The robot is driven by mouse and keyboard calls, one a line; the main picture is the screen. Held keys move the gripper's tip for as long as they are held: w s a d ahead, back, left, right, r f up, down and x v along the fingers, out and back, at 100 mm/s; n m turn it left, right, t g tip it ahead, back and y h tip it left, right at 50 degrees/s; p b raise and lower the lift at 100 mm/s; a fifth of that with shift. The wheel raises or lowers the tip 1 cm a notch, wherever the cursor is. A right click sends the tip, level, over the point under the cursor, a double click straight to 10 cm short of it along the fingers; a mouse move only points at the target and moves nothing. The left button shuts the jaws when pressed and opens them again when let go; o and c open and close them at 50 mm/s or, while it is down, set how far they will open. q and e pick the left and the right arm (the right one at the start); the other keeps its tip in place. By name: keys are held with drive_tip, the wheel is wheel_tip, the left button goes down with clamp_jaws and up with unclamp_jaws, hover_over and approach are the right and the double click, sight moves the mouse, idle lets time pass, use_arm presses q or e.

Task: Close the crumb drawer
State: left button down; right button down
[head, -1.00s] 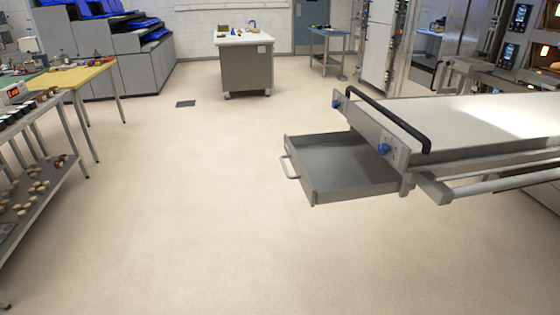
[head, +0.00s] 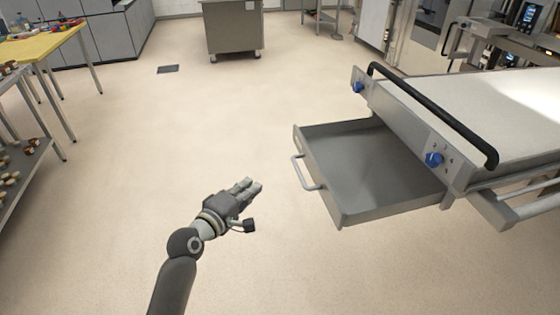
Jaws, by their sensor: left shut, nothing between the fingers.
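The crumb drawer (head: 335,205) is a grey metal tray pulled well out from under the end of the steel loader table, to the right of centre in the head view. It looks empty. Its light bar handle (head: 302,172) is on the front side, facing left. My left gripper (head: 254,187) is shut and empty over the floor, to the left of the drawer and apart from the handle. My right gripper is not in view.
The steel table (head: 500,115) above the drawer has a black push bar (head: 430,115) and blue knobs (head: 434,159) at its end. A shelf rack (head: 25,165) and yellow table (head: 42,46) stand at the left. The floor (head: 150,160) between is clear.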

use_arm(q)
drive_tip(key=s+d+x, duration=0.1)
drive_tip(key=d+x, duration=0.1)
drive_tip(key=x, duration=1)
drive_tip(key=shift+d+f, duration=0.2)
drive_tip(key=shift+d, duration=0.25)
